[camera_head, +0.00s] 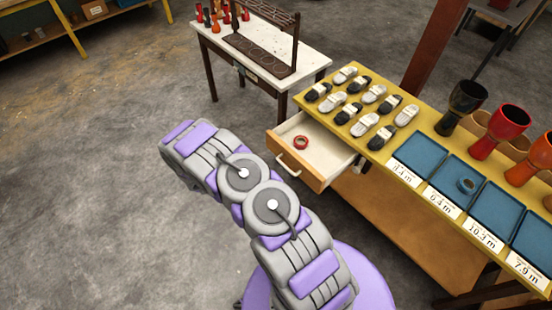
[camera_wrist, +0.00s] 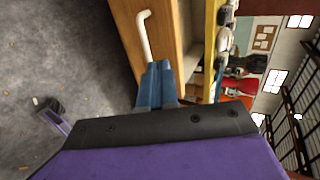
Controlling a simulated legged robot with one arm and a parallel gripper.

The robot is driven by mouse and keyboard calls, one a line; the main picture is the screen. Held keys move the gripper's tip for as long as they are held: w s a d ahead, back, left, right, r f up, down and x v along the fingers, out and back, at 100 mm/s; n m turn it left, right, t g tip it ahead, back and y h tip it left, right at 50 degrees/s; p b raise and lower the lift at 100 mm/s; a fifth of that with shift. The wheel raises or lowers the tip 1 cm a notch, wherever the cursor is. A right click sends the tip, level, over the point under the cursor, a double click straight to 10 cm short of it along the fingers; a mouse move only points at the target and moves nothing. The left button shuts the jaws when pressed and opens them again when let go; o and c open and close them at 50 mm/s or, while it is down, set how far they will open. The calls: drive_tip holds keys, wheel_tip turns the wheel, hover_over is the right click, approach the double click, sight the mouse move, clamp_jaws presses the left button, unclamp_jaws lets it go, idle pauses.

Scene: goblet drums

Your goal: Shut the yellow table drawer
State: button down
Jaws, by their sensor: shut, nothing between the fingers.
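The yellow table (camera_head: 421,195) stands at the right in the head view. Its drawer (camera_head: 325,146) is pulled out at the left end, with a pale inside, a wooden front (camera_head: 291,164) and a white handle (camera_head: 288,167). A red ring (camera_head: 301,142) lies in it. In the wrist view, tilted sideways, the drawer front (camera_wrist: 162,28) and white handle (camera_wrist: 145,38) show close up. My gripper (camera_wrist: 157,72) has its blue fingers together and empty, at the drawer front beside the handle's lower end. I cannot tell whether they touch. My gripper is not discernible in the head view.
Pale and black shoe-like items (camera_head: 362,104), blue trays (camera_head: 463,185) and goblet drums (camera_head: 502,130) stand on the yellow table. A white-topped table (camera_head: 260,50) with a dark rack stands behind. The floor (camera_head: 90,190) at left is clear.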

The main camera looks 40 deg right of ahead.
drive_tip(key=b, duration=0.2)
approach(289, 154)
wheel_tip(289, 154, down, 3)
drive_tip(key=d, duration=0.1)
drive_tip(key=d+b, duration=0.1)
drive_tip(key=d, duration=0.3)
drive_tip(key=shift+w+d+f, duration=0.15)
drive_tip(key=shift+w+f, duration=0.1)
drive_tip(key=shift+w, duration=0.1)
drive_tip(key=shift+d, duration=0.45)
drive_tip(key=shift+a+r, duration=0.2)
drive_tip(key=shift+a, duration=0.45)
drive_tip(key=w+d, duration=0.1)
drive_tip(key=d, duration=2)
drive_tip(key=shift+w+d, duration=0.35)
drive_tip(key=shift+a+f, duration=0.1)
